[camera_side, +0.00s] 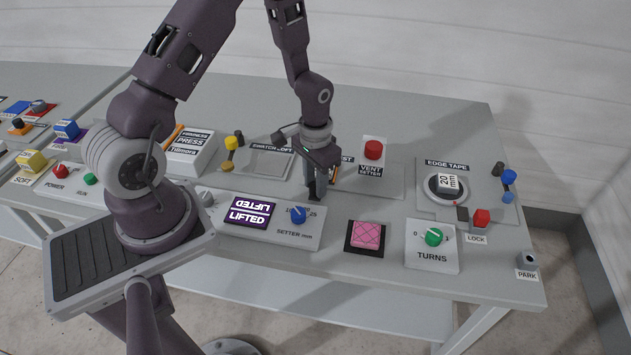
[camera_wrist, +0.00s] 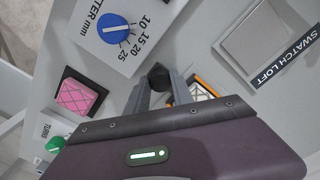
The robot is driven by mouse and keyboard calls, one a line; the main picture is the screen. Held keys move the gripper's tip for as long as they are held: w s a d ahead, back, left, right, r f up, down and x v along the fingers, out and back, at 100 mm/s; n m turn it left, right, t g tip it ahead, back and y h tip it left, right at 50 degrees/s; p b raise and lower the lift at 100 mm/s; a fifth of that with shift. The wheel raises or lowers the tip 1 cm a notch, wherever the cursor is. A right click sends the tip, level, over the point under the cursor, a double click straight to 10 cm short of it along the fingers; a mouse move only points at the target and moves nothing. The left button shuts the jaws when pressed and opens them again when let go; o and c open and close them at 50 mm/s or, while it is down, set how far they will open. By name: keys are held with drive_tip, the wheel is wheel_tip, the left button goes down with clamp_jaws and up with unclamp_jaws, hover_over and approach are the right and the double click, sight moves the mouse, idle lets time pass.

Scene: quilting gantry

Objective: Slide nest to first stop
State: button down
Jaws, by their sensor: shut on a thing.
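My gripper (camera_side: 314,192) points down in the middle of the panel, behind the setter dial. In the wrist view its fingers (camera_wrist: 162,88) are shut on a dark round knob (camera_wrist: 159,74). Just beside the knob is an orange-edged piece with a white patterned face (camera_wrist: 202,90), which seems to be the nest; my gripper partly covers it. In the side view only a bit of its orange edge (camera_side: 334,173) shows, right of the fingers. A label ending in "EST" (camera_side: 347,159) is partly hidden by my gripper. I cannot make out the stops.
The setter dial (camera_side: 298,213) stands in front of my gripper. The swatch loft plate (camera_side: 268,164) is at left, the red vent setter button (camera_side: 373,149) behind right. A pink quilted block (camera_side: 366,235) sits in front right. The edge tape unit (camera_side: 446,187) is further right.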

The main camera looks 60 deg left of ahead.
idle(0.9)
drive_tip(key=w+d, duration=0.7)
drive_tip(key=shift+w+d, duration=0.25)
drive_tip(key=c, duration=1.1)
unclamp_jaws()
drive_tip(key=shift+r, duration=0.15)
